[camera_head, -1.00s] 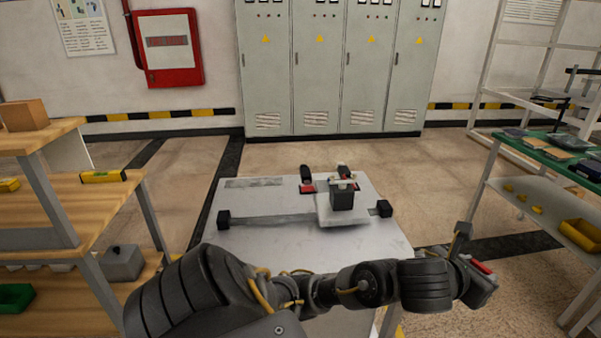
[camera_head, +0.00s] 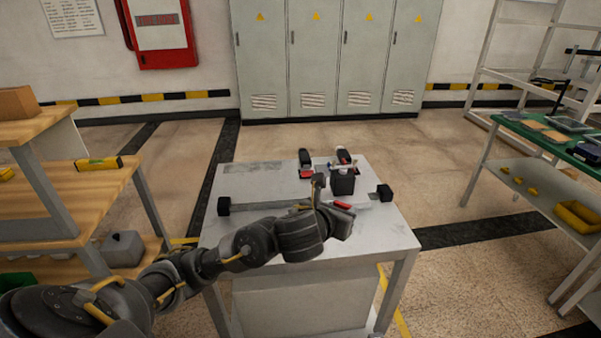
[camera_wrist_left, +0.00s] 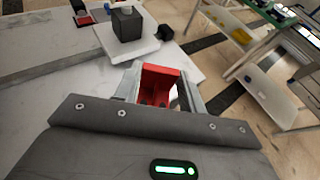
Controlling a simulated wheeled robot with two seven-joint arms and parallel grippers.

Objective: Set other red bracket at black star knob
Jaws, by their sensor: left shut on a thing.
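My left gripper (camera_head: 343,207) is low over the front right part of the table. Its fingers are shut on a red bracket (camera_wrist_left: 160,84), which stands between the fingertips in the left wrist view; the bracket also shows as a small red strip (camera_head: 341,204) in the head view. Another red piece (camera_head: 306,173) lies at the back of the table beside an upright black part (camera_head: 305,158). A second black part (camera_head: 344,156) with some red stands right of it. I cannot tell which black part is the star knob. My right gripper is not in view.
A pale rail with black end blocks (camera_head: 223,206) (camera_head: 385,193) crosses the table (camera_head: 390,238). A dark box (camera_head: 343,183) stands on it beyond my gripper. A wooden shelf (camera_head: 98,178) is at left, a green-topped rack (camera_head: 545,135) at right. The table's front right is bare.

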